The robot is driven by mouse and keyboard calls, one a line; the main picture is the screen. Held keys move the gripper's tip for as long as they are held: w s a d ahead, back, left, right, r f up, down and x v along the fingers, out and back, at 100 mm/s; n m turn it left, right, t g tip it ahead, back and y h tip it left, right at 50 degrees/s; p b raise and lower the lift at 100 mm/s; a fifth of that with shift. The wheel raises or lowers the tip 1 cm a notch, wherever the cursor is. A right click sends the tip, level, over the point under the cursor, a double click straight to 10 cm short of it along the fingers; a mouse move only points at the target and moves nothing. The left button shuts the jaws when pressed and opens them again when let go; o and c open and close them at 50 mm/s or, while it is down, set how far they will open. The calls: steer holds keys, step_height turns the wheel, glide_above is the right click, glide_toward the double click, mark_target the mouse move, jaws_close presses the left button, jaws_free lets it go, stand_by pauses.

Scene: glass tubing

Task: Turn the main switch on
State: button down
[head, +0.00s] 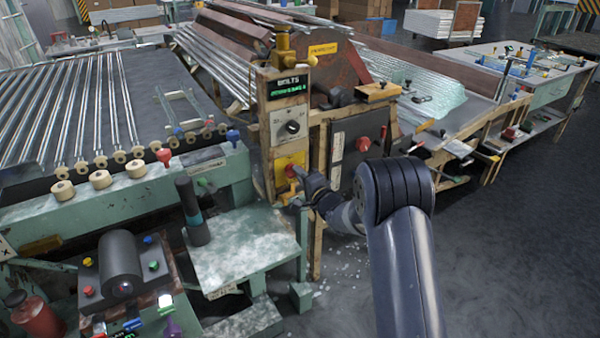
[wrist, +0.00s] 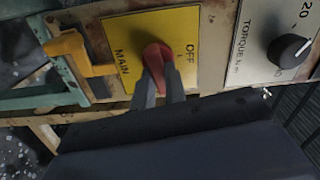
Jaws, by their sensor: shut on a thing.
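The main switch is a red handle (wrist: 156,60) on a yellow plate (wrist: 120,30) marked MAIN and OFF. In the wrist view my gripper (wrist: 160,88) has its two dark fingers on either side of the handle, shut on it. The handle lies close to the OFF lettering; its exact setting is hard to tell. In the head view the yellow plate (head: 293,159) is low on the wooden control post, and my gripper (head: 294,176) reaches it from the right, partly hiding the red handle.
A black torque knob (wrist: 289,51) on a pale plate sits beside the switch plate, above it in the head view (head: 292,127). A yellow bracket (wrist: 75,50) juts out at the plate's other side. A green table (head: 245,250) stands left of my arm; floor to the right is clear.

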steer(key=shift+m, duration=0.9)
steer(key=shift+f, duration=0.1)
steer(key=c, duration=1.4)
jaws_free()
steer(key=shift+c, duration=0.2)
steer(key=v, duration=1)
steer(key=shift+s+d, duration=0.3)
